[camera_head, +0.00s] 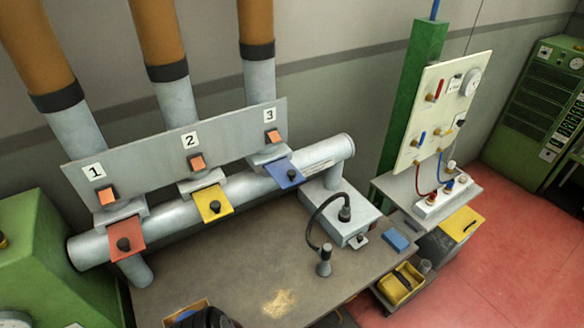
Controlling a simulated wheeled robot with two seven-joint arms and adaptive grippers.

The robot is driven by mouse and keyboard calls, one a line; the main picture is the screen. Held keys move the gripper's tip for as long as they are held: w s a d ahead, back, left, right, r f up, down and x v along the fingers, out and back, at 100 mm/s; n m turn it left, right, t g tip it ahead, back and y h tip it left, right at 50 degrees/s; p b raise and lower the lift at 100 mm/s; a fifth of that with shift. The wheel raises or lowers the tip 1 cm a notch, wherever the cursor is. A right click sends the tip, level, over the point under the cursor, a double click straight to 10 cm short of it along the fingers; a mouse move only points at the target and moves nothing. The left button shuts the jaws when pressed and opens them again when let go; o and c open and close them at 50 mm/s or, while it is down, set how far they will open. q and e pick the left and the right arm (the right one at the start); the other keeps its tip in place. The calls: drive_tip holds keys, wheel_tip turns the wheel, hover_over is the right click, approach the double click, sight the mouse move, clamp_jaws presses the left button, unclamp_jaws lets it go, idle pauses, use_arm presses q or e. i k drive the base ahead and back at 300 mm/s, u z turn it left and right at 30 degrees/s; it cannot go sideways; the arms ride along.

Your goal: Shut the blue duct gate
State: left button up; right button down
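The blue duct gate (280,176) is a small blue plate with a black knob (291,174). It sits at the third branch, under the number 3 label (269,115), where the branch meets the grey horizontal duct (245,190). A red gate (118,251) is at branch 1 and a yellow gate (208,212) at branch 2, each with a black knob. All three plates stick out in a similar way; I cannot tell how far the blue one is pushed in. Neither of my grippers can be made out, and nothing touches the blue gate.
A grey bench (235,265) lies below the duct, mostly clear in the middle. A grey box (340,210) with a dark bent hose (313,218) stands right of the blue gate. A grey numbered panel (150,160) is behind the gates. A blue block (396,242) lies at the right.

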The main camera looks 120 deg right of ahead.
sight(280, 164)
drive_tip(key=z, duration=3.85)
